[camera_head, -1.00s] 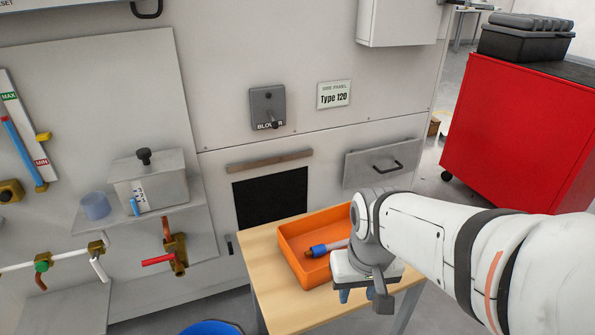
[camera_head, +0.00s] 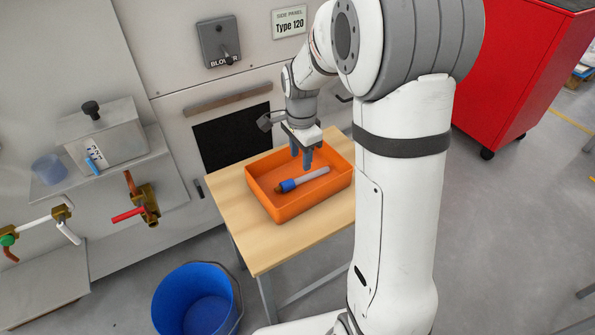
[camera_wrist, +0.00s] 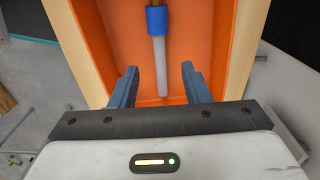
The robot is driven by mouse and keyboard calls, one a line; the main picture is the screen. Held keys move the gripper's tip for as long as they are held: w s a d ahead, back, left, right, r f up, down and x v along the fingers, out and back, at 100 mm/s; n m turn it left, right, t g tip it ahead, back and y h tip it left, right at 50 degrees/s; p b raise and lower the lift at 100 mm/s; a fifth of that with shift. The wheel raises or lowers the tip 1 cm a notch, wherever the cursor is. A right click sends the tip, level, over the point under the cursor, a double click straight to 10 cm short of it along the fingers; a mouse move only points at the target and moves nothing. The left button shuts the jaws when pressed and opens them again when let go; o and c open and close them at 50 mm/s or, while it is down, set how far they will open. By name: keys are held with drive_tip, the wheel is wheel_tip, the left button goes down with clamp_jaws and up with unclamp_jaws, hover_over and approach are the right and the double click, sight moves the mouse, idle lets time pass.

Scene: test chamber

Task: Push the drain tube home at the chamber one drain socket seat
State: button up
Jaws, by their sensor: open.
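The drain tube (camera_head: 308,177) lies in an orange tray (camera_head: 288,207). It is a pale grey tube with a blue collar (camera_head: 288,186) and a brownish end. My gripper (camera_head: 302,160) is above the tray's back part, open and empty, fingers pointing down. In the wrist view the tube's pale end (camera_wrist: 161,70) lies ahead of and between the two blue fingers of my gripper (camera_wrist: 161,85), apart from them. I cannot tell which fitting is the chamber one drain socket seat.
The tray stands on a small wooden table (camera_head: 255,245). A blue bucket (camera_head: 197,302) is on the floor at the front left. Brass valves with a red handle (camera_head: 128,214) are on the panel at left. A red cabinet (camera_head: 500,70) stands at right.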

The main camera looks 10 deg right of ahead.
sight(300, 178)
wheel_tip(300, 178, down, 8)
drive_tip(key=b, duration=0.3)
drive_tip(key=shift+a, duration=0.1)
drive_tip(key=shift+r, duration=0.1)
drive_tip(key=shift+c, duration=0.2)
clamp_jaws()
